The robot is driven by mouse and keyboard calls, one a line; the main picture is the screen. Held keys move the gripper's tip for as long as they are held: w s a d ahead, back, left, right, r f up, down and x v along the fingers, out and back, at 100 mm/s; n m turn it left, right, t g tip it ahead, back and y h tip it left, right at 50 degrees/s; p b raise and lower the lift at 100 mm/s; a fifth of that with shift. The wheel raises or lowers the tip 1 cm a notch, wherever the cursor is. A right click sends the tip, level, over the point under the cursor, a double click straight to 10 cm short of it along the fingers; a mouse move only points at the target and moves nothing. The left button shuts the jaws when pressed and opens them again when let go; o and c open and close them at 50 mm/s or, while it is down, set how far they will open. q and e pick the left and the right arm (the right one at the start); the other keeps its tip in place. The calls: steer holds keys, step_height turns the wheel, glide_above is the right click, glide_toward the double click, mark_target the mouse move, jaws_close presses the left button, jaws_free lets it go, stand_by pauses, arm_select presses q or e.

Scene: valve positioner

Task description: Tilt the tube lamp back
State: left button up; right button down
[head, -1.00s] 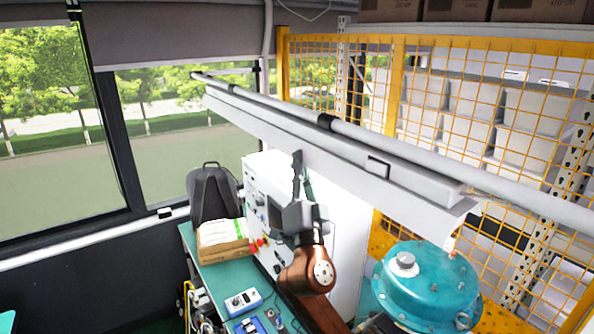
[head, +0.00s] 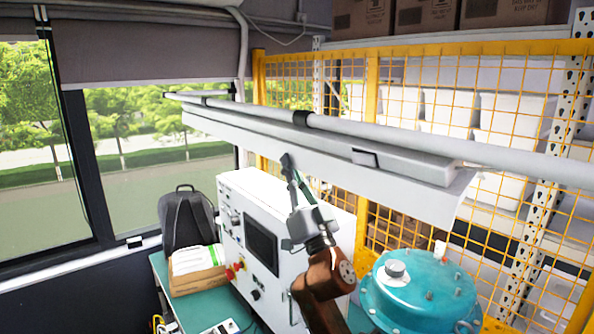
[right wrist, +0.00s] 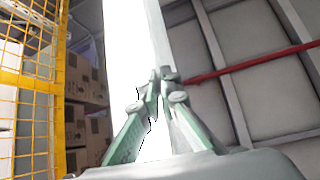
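The tube lamp (head: 330,153) is a long white fixture with a wide shade, hanging below a grey pipe with dark clamps in the head view. It slants from upper left to lower right. My right gripper (head: 287,163) points up from below, its tips at the shade's lower front edge; I cannot tell whether they touch it. In the right wrist view the green fingers (right wrist: 163,78) meet at their tips, with no object seen between them. The bright white lamp (right wrist: 140,45) fills the strip behind them. My left gripper is not in view.
A white control cabinet (head: 262,230) stands beneath the lamp, behind my right arm. A teal domed vessel (head: 425,295) stands at the lower right. A yellow mesh fence (head: 480,110) runs behind the lamp. A black backpack (head: 187,220) and a box (head: 197,275) are at the left.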

steer(key=c, duration=2.6)
jaws_free()
steer(key=shift+d+r, duration=0.1)
steer(key=shift+r, duration=0.05)
steer(key=o, duration=0.3)
steer(key=shift+o, duration=0.6)
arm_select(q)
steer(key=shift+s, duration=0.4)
arm_select(e)
steer(key=v, duration=1.2)
